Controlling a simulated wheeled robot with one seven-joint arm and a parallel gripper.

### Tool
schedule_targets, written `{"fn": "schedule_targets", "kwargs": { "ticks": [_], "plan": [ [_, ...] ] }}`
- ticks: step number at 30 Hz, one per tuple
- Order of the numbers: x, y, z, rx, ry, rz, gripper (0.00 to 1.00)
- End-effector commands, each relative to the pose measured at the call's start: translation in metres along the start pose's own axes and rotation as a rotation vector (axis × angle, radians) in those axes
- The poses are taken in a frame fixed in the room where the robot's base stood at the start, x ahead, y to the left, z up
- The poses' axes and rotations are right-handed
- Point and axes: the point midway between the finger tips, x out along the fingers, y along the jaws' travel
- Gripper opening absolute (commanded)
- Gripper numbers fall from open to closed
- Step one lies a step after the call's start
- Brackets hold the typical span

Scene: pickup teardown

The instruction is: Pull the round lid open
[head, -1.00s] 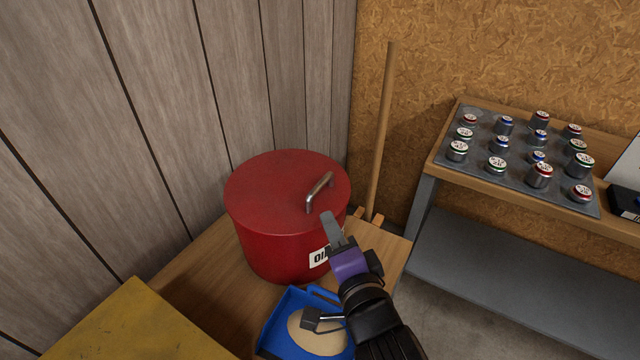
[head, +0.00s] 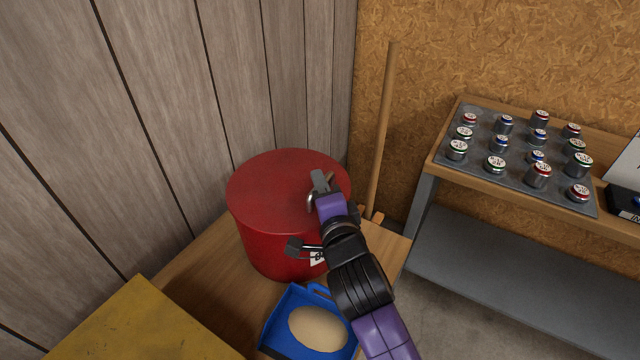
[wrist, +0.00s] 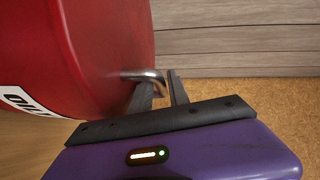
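The round lid (head: 270,180) is red and sits flat on top of a red drum (head: 262,235) with a white label. Its metal bar handle (head: 311,198) is on the lid's right side, partly hidden by my gripper in the head view. My gripper (head: 319,180) is at the handle, over the lid's right edge. In the wrist view my gripper (wrist: 162,90) has its two fingers apart, with the handle (wrist: 143,75) at the fingertips. I cannot tell whether the fingers touch it.
The drum stands on a wooden table (head: 195,255). A blue dustpan (head: 277,325) with tan powder lies in front, and a yellow surface (head: 135,325) is at lower left. A wooden stick (head: 382,130) leans behind. Several small cans stand on a bench (head: 520,195) at right.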

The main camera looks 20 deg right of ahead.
Motion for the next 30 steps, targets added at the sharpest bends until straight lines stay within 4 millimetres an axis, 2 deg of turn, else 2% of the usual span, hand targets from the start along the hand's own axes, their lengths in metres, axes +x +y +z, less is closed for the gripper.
{"fn": "schedule_targets", "kwargs": {
  "ticks": [6,10,30],
  "plan": [
    [0.0004,-0.0001,-0.0001,0.000,0.000,-0.001,0.22],
    [0.0003,-0.0001,0.0000,0.000,0.000,-0.001,0.00],
    [0.0000,0.0004,0.0002,0.000,-0.001,0.000,0.00]
  ]
}}
